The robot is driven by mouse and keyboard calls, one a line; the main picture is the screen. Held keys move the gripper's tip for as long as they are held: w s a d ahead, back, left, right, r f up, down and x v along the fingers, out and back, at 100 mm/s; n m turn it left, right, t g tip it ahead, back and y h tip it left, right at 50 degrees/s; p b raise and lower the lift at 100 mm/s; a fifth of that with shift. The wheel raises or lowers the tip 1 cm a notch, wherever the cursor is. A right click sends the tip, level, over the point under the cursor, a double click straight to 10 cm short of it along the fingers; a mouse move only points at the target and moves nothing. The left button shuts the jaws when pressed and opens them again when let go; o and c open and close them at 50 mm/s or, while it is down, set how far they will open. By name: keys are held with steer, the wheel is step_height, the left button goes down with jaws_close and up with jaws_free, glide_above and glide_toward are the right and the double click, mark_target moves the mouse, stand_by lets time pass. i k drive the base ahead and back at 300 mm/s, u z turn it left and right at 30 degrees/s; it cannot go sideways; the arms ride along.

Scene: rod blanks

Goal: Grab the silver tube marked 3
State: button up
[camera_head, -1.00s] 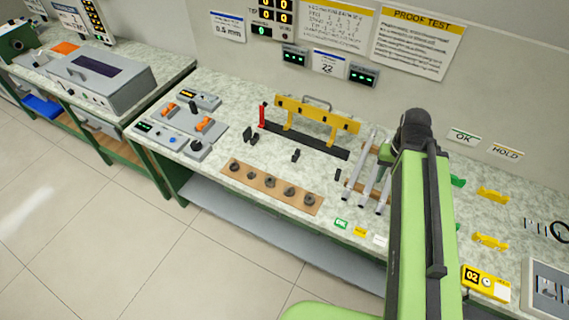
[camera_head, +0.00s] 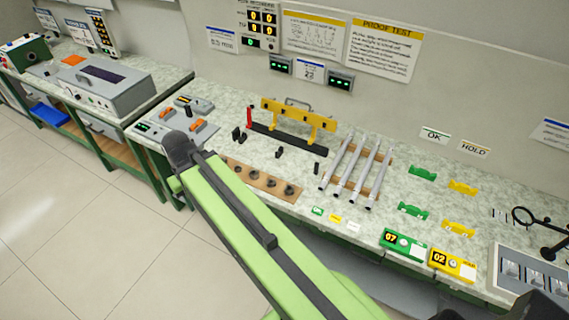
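Several silver tubes (camera_head: 353,172) lie side by side, slanting, on a wooden rack (camera_head: 371,190) on the green-speckled bench. Their number marks are too small to read, so I cannot tell which one is marked 3. My green arm crosses the lower middle of the view, left of the tubes, and ends in a dark joint (camera_head: 181,150) over the front edge of the bench. My gripper's fingers do not show. The tubes are uncovered and apart from my arm.
A yellow fixture (camera_head: 298,117) on a black base stands left of the tubes. A wooden strip with dark rings (camera_head: 262,181) lies partly behind my arm. Green and yellow holders (camera_head: 422,173) and a green box marked 07 (camera_head: 402,243) are on the right.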

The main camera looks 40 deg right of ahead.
mark_target(322, 185)
steer(key=z, duration=0.3)
steer(key=i, duration=1)
steer(key=u, duration=0.3)
